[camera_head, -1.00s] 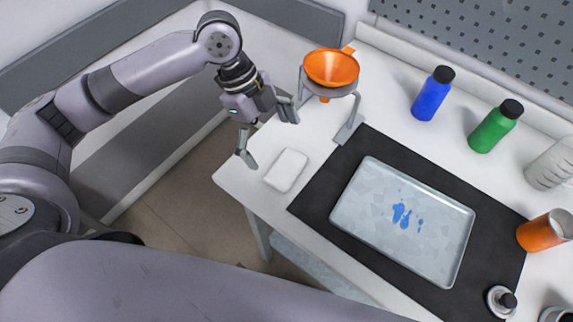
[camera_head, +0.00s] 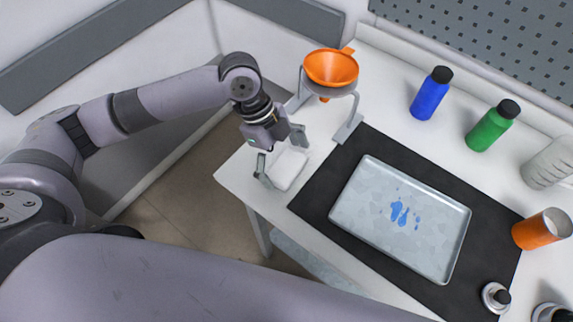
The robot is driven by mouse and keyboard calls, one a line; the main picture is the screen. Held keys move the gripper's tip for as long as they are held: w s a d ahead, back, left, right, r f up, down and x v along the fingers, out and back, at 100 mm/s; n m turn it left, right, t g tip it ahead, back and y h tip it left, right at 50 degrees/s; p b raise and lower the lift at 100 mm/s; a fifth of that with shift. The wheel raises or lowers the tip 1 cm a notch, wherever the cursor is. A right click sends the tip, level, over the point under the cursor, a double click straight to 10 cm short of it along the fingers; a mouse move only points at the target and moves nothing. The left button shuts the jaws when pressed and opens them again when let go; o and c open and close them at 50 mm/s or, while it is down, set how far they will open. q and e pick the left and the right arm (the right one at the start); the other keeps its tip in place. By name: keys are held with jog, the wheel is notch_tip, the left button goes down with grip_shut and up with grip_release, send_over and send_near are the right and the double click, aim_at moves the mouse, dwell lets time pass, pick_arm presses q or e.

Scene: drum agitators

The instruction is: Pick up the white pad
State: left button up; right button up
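The white pad (camera_head: 287,172) lies flat on the white table near its left corner, left of the black mat. My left gripper (camera_head: 281,158) is directly over the pad, with its fingers spread to either side of it. One finger is at the pad's left edge and the other near its upper right. The gripper hides the upper part of the pad. I cannot tell whether the fingers touch it. My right gripper is not in view; a large grey arm link of mine crosses the bottom.
An orange funnel (camera_head: 331,68) on a grey stand (camera_head: 347,128) is close behind the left gripper. A metal tray (camera_head: 350,232) with blue spots lies on the black mat (camera_head: 314,201). Blue (camera_head: 430,96) and green (camera_head: 490,128) bottles and an orange cup (camera_head: 535,232) stand farther right.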

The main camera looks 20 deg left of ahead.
aim_at(284, 165)
pick_arm(q)
jog(key=c, duration=0.6)
jog(key=shift+r, duration=0.15)
notch_tip(284, 165, up, 20)
jog(key=shift+b, duration=0.4)
